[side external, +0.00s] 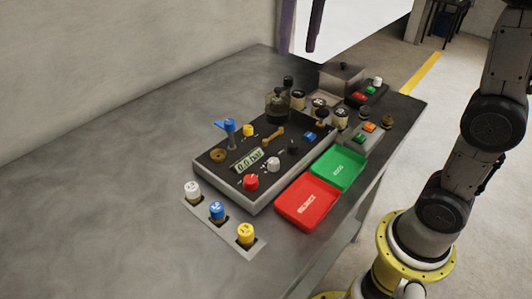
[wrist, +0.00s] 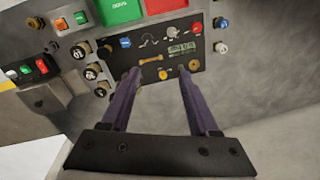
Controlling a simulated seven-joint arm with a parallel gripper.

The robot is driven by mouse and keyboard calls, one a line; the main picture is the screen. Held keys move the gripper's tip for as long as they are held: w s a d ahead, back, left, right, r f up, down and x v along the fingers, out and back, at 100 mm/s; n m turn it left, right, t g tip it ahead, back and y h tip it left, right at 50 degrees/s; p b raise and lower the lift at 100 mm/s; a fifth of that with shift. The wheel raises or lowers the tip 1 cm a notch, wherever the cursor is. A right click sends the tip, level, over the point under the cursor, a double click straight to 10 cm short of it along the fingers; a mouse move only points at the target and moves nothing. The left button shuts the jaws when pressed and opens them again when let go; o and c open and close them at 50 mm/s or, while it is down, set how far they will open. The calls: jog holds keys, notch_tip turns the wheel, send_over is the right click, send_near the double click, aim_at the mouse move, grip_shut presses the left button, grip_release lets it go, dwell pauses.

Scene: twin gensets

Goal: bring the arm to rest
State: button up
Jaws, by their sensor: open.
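My gripper (side external: 298,46) hangs above the far part of the table at the top of the side external view, with two purple fingers apart and nothing between them. In the wrist view my gripper (wrist: 158,74) is also open and empty. Its fingers overlap the lower edge of the dark control panel (wrist: 158,58) in that picture, and I see no contact. In the side external view the panel (side external: 214,160) lies on the table, with coloured knobs, a blue-handled valve (side external: 229,130) and a display (side external: 249,160) reading 0.0 bar.
A red tray (side external: 306,203) and a green tray (side external: 338,168) lie beside the panel. White, blue and yellow capped pieces (side external: 217,211) stand in a holder in front. A grey box (side external: 341,78) and button boxes (side external: 361,138) stand at the back right. The table's left side (side external: 110,190) is bare.

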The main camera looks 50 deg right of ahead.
jog(key=s+f+n+t, duration=0.1)
jog(key=s+f+t, duration=0.25)
jog(key=s, duration=1.05)
jog(key=s+d+f+n+t+h, duration=0.1)
jog(key=s+f+n, duration=0.1)
jog(key=f, duration=0.8)
jog(key=shift+s+d+n+t, duration=0.3)
jog(key=shift+s+d+t, duration=0.1)
jog(key=shift+s, duration=0.3)
